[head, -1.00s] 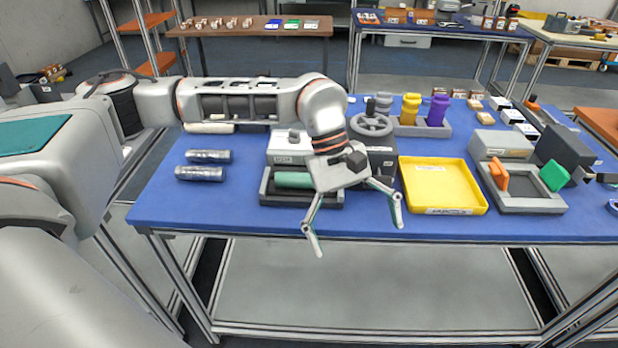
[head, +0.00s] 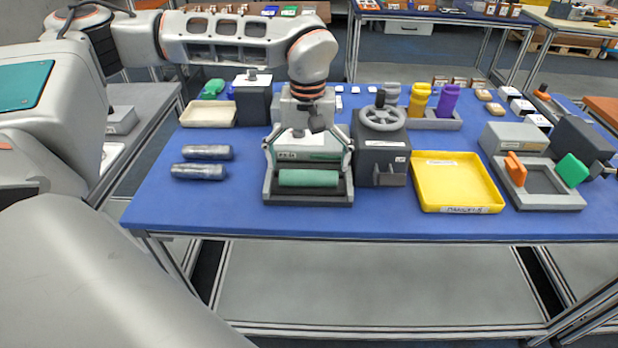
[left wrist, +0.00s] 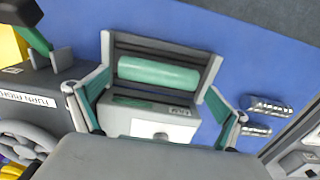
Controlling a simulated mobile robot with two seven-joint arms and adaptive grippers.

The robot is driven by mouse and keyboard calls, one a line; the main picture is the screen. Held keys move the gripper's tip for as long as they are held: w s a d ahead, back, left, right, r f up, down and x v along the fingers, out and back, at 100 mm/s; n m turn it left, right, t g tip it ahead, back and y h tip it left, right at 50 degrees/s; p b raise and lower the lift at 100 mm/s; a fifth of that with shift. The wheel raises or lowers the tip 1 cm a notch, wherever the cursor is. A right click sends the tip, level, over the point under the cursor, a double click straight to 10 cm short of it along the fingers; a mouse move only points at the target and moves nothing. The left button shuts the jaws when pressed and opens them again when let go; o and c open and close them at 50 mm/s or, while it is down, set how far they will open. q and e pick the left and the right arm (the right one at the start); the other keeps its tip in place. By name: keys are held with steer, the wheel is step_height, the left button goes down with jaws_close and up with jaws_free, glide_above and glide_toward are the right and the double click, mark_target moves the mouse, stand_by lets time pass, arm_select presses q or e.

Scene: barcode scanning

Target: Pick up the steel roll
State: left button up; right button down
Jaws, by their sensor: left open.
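Two silver-grey metal rolls lie side by side on the blue table at the left, the far one (head: 207,152) and the near one (head: 199,171). They also show at the right of the left wrist view, one above (left wrist: 270,106) the other. A green roll (head: 308,178) lies in a dark grey cradle (head: 309,199); it also shows in the left wrist view (left wrist: 158,73). My left gripper (head: 309,165) is open and empty, pointing down above the cradle's unit. Its fingers are spread to either side, to the right of the metal rolls. My right gripper is out of view.
A grey unit with a handwheel (head: 382,118) stands right of the cradle. A yellow tray (head: 456,182) lies further right. A pale tray (head: 209,114) and a dark box (head: 253,102) stand behind the metal rolls. The table's front left is clear.

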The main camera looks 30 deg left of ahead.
mark_target(309, 172)
arm_select(q)
steer(key=shift+w+f, duration=0.1)
steer(key=shift+f, duration=1.45)
steer(key=shift+c, duration=0.4)
steer(key=c, duration=1.1)
steer(key=shift+c, duration=0.7)
steer(key=shift+r, duration=0.15)
steer(key=shift+c, duration=0.2)
